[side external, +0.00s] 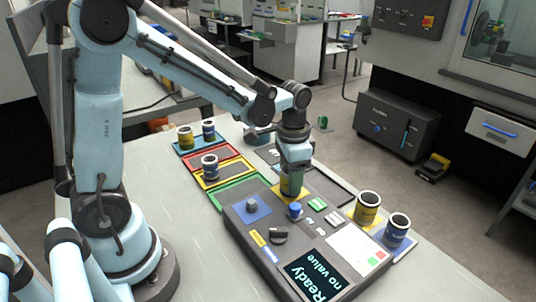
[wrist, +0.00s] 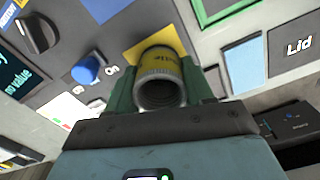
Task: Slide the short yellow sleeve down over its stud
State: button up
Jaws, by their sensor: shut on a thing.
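My gripper (side external: 291,186) is shut on a short yellow sleeve (side external: 289,190), above the back part of the dark device. In the wrist view, the green fingers of my gripper (wrist: 161,88) hold the yellow sleeve (wrist: 160,65) from both sides. Its open near end faces the camera and the bore looks dark. A yellow square (wrist: 138,50) shows on the panel beyond the sleeve. No stud shows there, as the sleeve and fingers hide that spot. I cannot tell whether the sleeve is around its stud or above it.
A grey stud (side external: 252,204) stands on a blue square beside a blue knob (side external: 295,209). A yellow sleeve (side external: 367,207) and a blue sleeve (side external: 396,231) stand at the right. Coloured trays with sleeves, including a red tray (side external: 228,153), lie at the left. A display (side external: 316,274) reads "Ready no value".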

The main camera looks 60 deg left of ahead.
jog(key=o, duration=1.7)
jog(key=shift+r, duration=4.5)
jog(key=shift+s+d+f+n+t, duration=0.15)
jog(key=shift+s+n+t, duration=0.5)
jog(key=shift+s+t, duration=0.6)
jog(key=shift+s+f+n+t, duration=0.2)
jog(key=shift+s+n+t, duration=0.4)
jog(key=shift+s+t, duration=0.6)
jog(key=shift+s+d+f+n+t, duration=0.15)
jog(key=shift+s+n+t, duration=0.5)
jog(key=shift+s+t, duration=0.6)
